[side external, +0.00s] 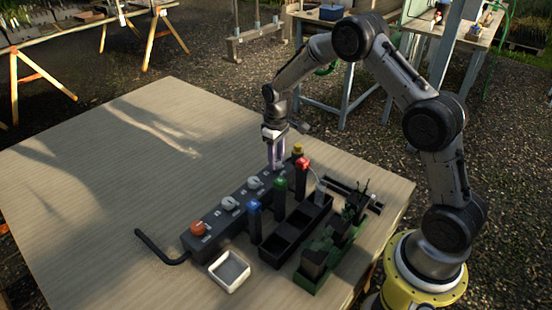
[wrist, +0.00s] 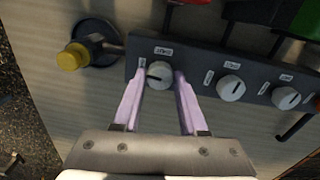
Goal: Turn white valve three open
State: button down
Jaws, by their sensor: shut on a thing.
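A dark control box (side external: 215,228) lies on the table with a row of round white knobs along its top. In the side view two white knobs (side external: 254,183) show, and the far end knob is hidden by my gripper (side external: 275,163). In the wrist view my gripper (wrist: 160,72) has its two pale violet fingers on either side of the leftmost white knob (wrist: 159,75), shut on it. That knob bears a dark pointer mark. A middle white knob (wrist: 231,88) and a right white knob (wrist: 286,97) stand free. Small labels sit beside the knobs, too small to read surely.
An orange knob (side external: 197,228) is at the box's near end. A white tray (side external: 229,271) lies in front. The table's left is clear.

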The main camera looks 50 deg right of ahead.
jog(key=shift+r+n, duration=0.15)
jog(key=shift+n, duration=0.35)
jog(key=shift+c, duration=2.2)
grip_release()
notch_tip(320, 180, up, 14)
